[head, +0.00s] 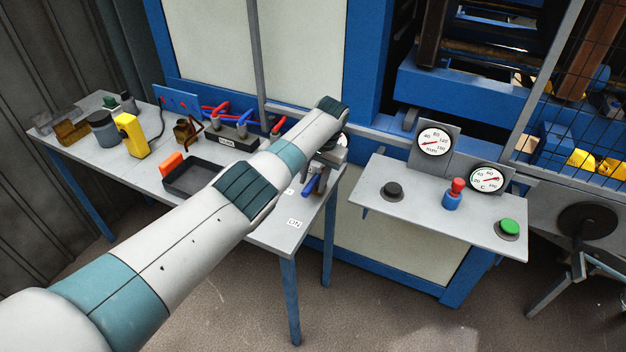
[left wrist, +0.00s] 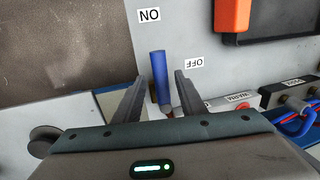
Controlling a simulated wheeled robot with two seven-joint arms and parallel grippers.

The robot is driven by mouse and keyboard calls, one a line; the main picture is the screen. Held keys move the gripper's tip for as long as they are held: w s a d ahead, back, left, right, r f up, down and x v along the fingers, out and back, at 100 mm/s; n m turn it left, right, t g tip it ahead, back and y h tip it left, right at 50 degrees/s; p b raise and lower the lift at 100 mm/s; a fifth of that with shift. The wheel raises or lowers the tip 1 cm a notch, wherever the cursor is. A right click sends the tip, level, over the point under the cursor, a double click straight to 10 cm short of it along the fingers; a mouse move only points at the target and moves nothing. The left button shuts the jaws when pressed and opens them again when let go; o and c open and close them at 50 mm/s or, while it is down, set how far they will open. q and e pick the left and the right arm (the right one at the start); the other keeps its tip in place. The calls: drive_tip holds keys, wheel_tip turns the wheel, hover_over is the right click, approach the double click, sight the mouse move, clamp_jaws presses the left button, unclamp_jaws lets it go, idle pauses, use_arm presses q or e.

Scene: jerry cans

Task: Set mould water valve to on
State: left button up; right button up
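The mould water valve shows as a blue lever handle (left wrist: 158,72) in the left wrist view. Its free end points towards the ON label (left wrist: 149,15); the OFF label (left wrist: 194,62) is to its right. In the head view part of the blue handle (head: 313,184) shows at the table's right end, with the ON label (head: 294,223) nearer the front edge. My left gripper (left wrist: 160,78) is open, one finger on each side of the handle, with gaps visible. In the head view the gripper (head: 328,158) is partly hidden by my forearm. The right gripper is not in view.
The grey table (head: 265,233) carries a black tray (head: 192,178), an orange block (head: 171,161), a yellow device (head: 131,134) and a hose manifold (head: 236,140). A control shelf (head: 420,208) with gauges and buttons stands to the right. The blue machine frame is behind.

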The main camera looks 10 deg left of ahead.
use_arm(q)
drive_tip(key=shift+r, duration=0.45)
drive_tip(key=s+d+r+b, duration=0.1)
drive_tip(key=d+r+b, duration=0.2)
drive_tip(key=r, duration=1.3)
drive_tip(key=shift+d, duration=0.15)
